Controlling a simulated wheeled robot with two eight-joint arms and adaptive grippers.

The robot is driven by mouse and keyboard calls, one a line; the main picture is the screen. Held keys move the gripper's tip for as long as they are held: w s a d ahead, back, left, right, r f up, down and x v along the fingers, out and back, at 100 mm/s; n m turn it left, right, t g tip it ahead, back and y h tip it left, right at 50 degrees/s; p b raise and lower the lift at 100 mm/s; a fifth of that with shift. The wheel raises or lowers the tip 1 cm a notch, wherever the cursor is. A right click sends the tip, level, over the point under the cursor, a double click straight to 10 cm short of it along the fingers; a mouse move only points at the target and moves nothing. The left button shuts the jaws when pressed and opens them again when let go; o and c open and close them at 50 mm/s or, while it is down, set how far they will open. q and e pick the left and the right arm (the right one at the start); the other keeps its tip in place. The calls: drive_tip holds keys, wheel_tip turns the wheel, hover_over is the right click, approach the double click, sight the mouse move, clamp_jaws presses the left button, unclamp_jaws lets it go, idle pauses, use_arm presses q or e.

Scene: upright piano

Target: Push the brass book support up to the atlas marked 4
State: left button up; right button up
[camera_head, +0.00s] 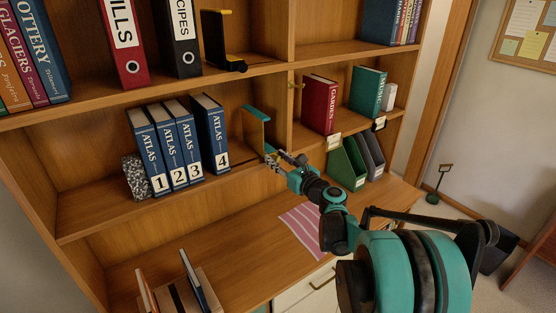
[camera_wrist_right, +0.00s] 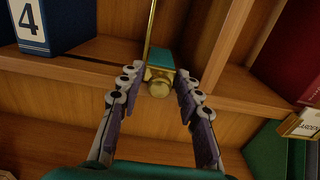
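The brass book support (camera_head: 256,130), with a teal edge, stands upright on the middle shelf, right of the blue atlas marked 4 (camera_head: 211,133), with a gap between them. In the right wrist view the support (camera_wrist_right: 150,28) shows its brass plate edge-on and a round brass knob low on its near side. The atlas (camera_wrist_right: 52,22) is at the upper left there. My right gripper (camera_head: 275,160) is at the support's front; its fingers are apart on either side of the knob (camera_wrist_right: 158,84), with narrow gaps visible. Contact behind the knob is hidden. My left gripper is out of view.
Atlases 1, 2 and 3 (camera_head: 173,145) stand left of atlas 4, beside a speckled stone block (camera_head: 138,178). A wooden divider (camera_head: 284,108) rises right of the support.

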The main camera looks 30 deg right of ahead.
sight(227, 169)
clamp_jaws()
drive_tip(key=a, duration=0.5)
drive_tip(key=s+a+p, duration=0.1)
drive_tip(key=a, duration=0.9)
drive_tip(key=shift+s+a, duration=0.15)
drive_tip(key=shift+a, duration=0.05)
drive_tip(key=o, duration=0.6)
unclamp_jaws()
drive_tip(key=shift+a, duration=0.2)
drive_tip(key=shift+o, duration=0.2)
drive_tip(key=shift+d, duration=0.1)
drive_tip(key=s+d, duration=0.1)
drive_tip(key=s, duration=1.1)
